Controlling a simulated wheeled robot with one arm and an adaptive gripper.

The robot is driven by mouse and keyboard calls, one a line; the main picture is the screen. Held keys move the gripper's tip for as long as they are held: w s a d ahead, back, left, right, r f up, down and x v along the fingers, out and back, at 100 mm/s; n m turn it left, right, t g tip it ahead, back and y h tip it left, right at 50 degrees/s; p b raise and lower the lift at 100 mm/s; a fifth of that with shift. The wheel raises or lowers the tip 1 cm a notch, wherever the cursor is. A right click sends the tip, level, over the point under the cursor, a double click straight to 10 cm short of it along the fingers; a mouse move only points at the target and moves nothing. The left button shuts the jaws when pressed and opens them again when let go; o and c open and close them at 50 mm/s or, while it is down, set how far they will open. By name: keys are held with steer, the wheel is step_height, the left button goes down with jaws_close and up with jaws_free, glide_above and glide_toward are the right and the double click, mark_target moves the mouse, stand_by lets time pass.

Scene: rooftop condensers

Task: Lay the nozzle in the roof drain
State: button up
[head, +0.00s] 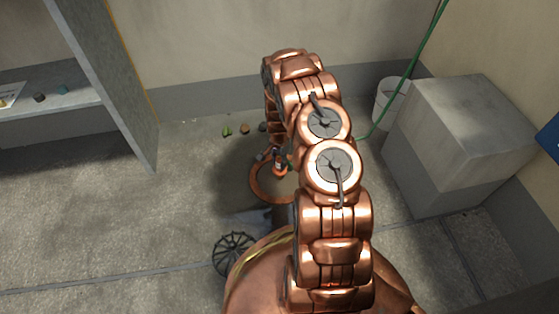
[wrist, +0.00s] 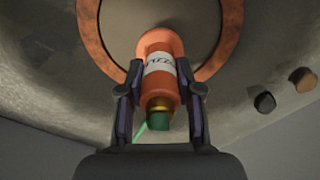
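The nozzle (wrist: 160,50) is orange with a white lettered label, a brass collar and a green end. In the wrist view it sits between the two fingers of my gripper (wrist: 160,78), which press on its sides. In the head view the nozzle (head: 279,168) and my gripper (head: 279,157) are small and partly hidden by my arm. A copper-coloured ring on the floor, which looks like the roof drain (head: 258,189), lies below them. It also shows behind the nozzle in the wrist view (wrist: 92,35). The gap between nozzle and drain is hard to judge.
A dark round grate (head: 235,254) lies on the floor in front of the ring. Small objects (head: 244,128) lie near the back wall. A white bucket (head: 390,101) and a grey box (head: 450,145) stand right.

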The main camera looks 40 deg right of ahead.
steer(key=o, duration=0.4)
steer(key=shift+r, duration=0.15)
step_height(320, 180, up, 12)
steer(key=p, duration=0.5)
steer(key=s+a+r+n+g, duration=0.1)
steer(key=s+a+r+n, duration=0.3)
steer(key=r, duration=0.4)
steer(key=s+a+r+n, duration=0.1)
steer(key=s+a+r, duration=0.3)
steer(key=a+r, duration=0.35)
steer(key=s+a+r+n+g, duration=0.1)
steer(key=s+a+r+n, duration=0.3)
steer(key=r, duration=0.4)
steer(key=s+a+r+n, duration=0.3)
steer(key=s+a+r, duration=0.1)
steer(key=s, duration=0.7)
steer(key=s+a+r+n+g, duration=0.1)
steer(key=s+a+r+n, duration=0.2)
steer(key=s, duration=0.8)
steer(key=a+r, duration=0.2)
steer(key=a, duration=0.1)
steer(key=shift+s+r+n, duration=0.15)
steer(key=shift+s+n, duration=0.05)
steer(key=shift+n, duration=0.2)
steer(key=shift+a+r, duration=0.1)
